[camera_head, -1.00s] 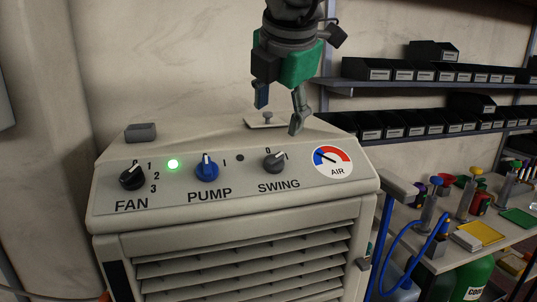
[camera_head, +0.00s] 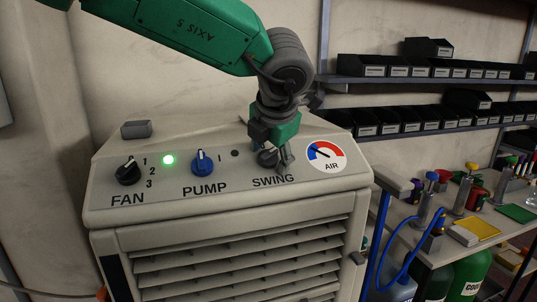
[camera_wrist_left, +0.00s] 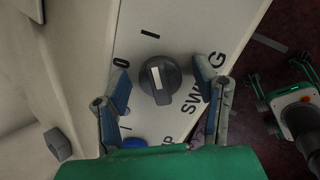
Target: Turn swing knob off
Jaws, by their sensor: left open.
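The dark grey swing knob (camera_wrist_left: 160,80) shows in the left wrist view on the cooler's pale panel. Its white stripe points roughly at the I mark, with the 0 mark off to the left. In the head view the swing knob (camera_head: 267,158) is partly hidden by my gripper. My left gripper (camera_head: 276,160) comes down from above, over the knob. In the left wrist view its open blue-padded fingers (camera_wrist_left: 163,86) stand on either side of the knob, with gaps; contact is not visible.
The cooler's panel (camera_head: 105,205) also carries the black fan knob (camera_head: 128,173), a lit green lamp (camera_head: 168,160), the blue pump knob (camera_head: 202,163) and the air dial (camera_head: 326,157). A cluttered bench with bottles stands right, below shelves of black bins (camera_head: 410,122).

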